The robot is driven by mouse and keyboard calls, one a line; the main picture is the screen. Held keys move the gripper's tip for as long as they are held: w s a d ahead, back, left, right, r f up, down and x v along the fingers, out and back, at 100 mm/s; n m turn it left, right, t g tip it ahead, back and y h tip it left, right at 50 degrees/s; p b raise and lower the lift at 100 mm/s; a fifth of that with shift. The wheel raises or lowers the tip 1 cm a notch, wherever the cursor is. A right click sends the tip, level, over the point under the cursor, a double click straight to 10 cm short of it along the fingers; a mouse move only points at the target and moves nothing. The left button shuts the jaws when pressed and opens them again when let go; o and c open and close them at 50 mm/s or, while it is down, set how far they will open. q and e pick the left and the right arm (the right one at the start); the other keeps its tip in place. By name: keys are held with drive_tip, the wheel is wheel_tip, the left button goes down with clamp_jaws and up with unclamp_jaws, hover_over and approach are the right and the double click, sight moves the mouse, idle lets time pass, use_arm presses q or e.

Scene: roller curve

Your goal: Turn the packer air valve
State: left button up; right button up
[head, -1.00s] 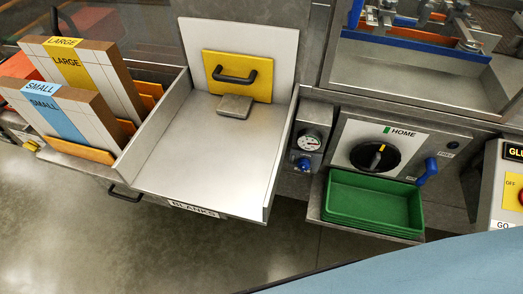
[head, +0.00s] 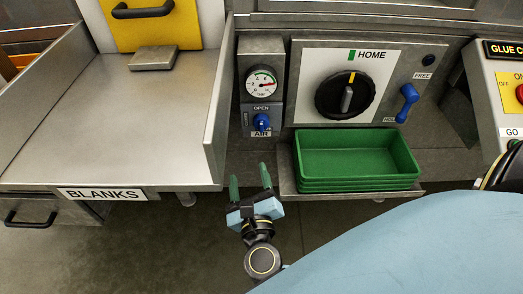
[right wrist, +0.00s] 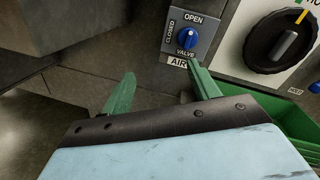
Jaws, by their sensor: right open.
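The air valve is a blue knob (head: 262,123) on a small grey panel under a round pressure gauge (head: 261,84). It also shows at the top of the right wrist view (right wrist: 187,39), with OPEN above it, CLOSED to its left and VALVE and AIR below. The knob's grip looks roughly upright, towards OPEN. My right gripper (head: 250,176) has green fingers, open and empty, below the valve panel and apart from it. In the right wrist view the open fingers (right wrist: 161,75) stand below the knob, the right fingertip nearer its label. My left gripper is not in view.
Stacked green trays (head: 358,178) sit on a shelf right of my gripper. Above them are a black HOME dial (head: 345,95) and a blue lever (head: 407,103). The metal BLANKS tray (head: 130,110) stands left of the valve. Open floor shows below.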

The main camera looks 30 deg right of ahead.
sight(261, 129)
drive_tip(key=w+d+m+b, duration=0.1)
drive_tip(key=w+d+m, duration=0.1)
drive_tip(key=w+d, duration=0.1)
drive_tip(key=w+d+r+m+h, duration=0.1)
drive_tip(key=w+d+m, duration=0.1)
drive_tip(key=w+d, duration=0.1)
drive_tip(key=w+d+m+g+h+b, duration=0.1)
drive_tip(key=w+d+m, duration=0.1)
drive_tip(key=w+d, duration=0.1)
drive_tip(key=shift+d+r+m+b, duration=0.1)
drive_tip(key=shift+r+m+b, duration=0.15)
drive_tip(key=shift+m+b, duration=0.15)
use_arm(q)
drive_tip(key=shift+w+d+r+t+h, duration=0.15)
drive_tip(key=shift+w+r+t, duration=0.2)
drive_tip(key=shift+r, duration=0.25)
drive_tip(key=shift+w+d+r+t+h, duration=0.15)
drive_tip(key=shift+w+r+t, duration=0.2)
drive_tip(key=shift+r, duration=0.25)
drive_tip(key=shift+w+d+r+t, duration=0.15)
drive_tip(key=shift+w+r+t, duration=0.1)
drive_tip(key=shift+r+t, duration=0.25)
use_arm(e)
drive_tip(key=shift+w+d, duration=0.35)
drive_tip(key=shift+w, duration=0.25)
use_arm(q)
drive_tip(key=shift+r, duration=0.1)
use_arm(e)
drive_tip(key=shift+c, duration=0.4)
